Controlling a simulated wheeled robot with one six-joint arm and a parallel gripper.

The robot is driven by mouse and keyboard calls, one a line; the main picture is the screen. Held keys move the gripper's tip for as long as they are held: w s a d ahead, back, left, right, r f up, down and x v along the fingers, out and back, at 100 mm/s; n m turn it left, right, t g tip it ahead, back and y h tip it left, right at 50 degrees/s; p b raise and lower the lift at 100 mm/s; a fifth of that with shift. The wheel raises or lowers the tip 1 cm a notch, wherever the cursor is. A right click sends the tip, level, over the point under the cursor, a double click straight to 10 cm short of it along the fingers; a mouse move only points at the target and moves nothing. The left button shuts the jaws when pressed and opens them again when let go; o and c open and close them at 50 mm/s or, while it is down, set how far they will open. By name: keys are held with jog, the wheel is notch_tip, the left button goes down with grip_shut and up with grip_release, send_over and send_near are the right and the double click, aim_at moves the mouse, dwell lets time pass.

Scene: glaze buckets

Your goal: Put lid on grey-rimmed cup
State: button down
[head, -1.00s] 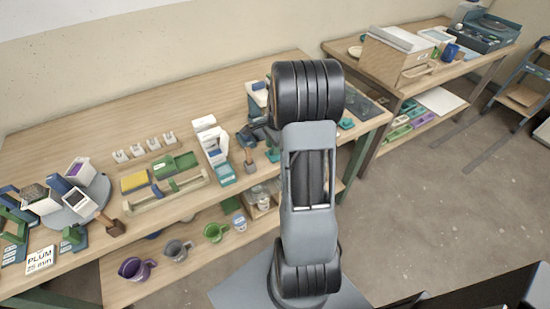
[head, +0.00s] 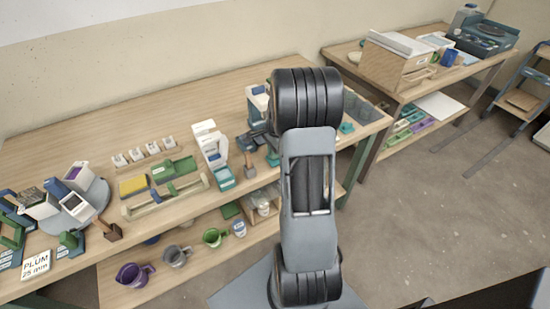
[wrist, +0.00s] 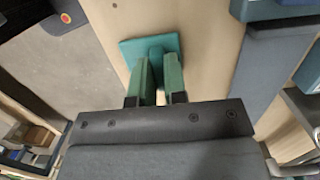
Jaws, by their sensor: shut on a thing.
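In the wrist view my gripper (wrist: 158,66) has its two green fingers closed on the upright grip of a teal square lid (wrist: 132,48). The lid's flat plate shows beyond the fingertips, over or on a pale wooden surface; I cannot tell whether it touches. In the head view my own arm hides the gripper and the lid. I cannot make out a grey-rimmed cup for certain. A grey mug (head: 176,256) stands on the lower shelf, but its rim is too small to judge.
The long workbench (head: 110,125) holds a green-and-yellow tool rack (head: 165,184), a white box (head: 210,145) and a crowded turntable (head: 97,192) at left. A purple mug (head: 132,275) and a green mug (head: 214,237) stand on the shelf below. A second bench (head: 400,84) is at right.

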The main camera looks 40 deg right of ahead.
jog(key=shift+r+p, duration=2.05)
jog(key=shift+r, duration=0.45)
jog(key=shift+s+f, duration=0.1)
